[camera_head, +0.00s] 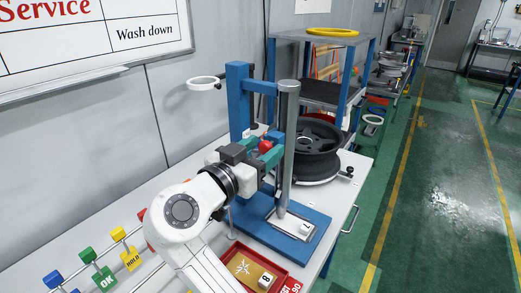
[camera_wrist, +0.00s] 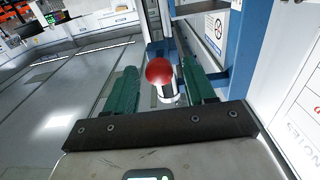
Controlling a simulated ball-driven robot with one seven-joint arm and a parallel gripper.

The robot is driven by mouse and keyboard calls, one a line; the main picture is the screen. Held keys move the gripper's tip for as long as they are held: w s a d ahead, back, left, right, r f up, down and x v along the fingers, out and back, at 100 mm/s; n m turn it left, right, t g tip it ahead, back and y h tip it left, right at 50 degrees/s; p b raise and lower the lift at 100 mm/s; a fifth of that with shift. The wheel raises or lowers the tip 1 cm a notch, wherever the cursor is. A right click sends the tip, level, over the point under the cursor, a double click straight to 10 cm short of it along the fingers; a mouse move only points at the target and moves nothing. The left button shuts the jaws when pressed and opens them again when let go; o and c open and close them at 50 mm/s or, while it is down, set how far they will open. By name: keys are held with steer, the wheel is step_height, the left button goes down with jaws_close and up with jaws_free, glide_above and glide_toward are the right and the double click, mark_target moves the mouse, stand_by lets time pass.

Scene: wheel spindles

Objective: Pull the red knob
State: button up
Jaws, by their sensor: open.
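The red knob (camera_wrist: 159,71) is a round ball on a short white-and-black stem in the wrist view. It also shows in the head view (camera_head: 265,146), by the grey post of the blue stand (camera_head: 238,100). My gripper (camera_wrist: 160,82) is open, with one green finger on each side of the knob. The left finger is clearly apart from it; the right finger is close to the stem, and I cannot tell whether it touches. In the head view my gripper (camera_head: 262,148) reaches the stand from the left, and my fingers partly hide the knob.
A black wheel (camera_head: 317,150) lies behind the grey post (camera_head: 287,145). A red tray (camera_head: 262,268) sits in front of the blue base (camera_head: 300,232). Coloured knobs (camera_head: 87,254) stand at the left. A blue shelf (camera_head: 330,90) rises behind. The green floor at right is open.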

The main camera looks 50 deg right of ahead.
steer(key=a+b, duration=0.3)
steer(key=a, duration=0.7)
steer(key=shift+s+a, duration=0.2)
steer(key=shift+a, duration=0.2)
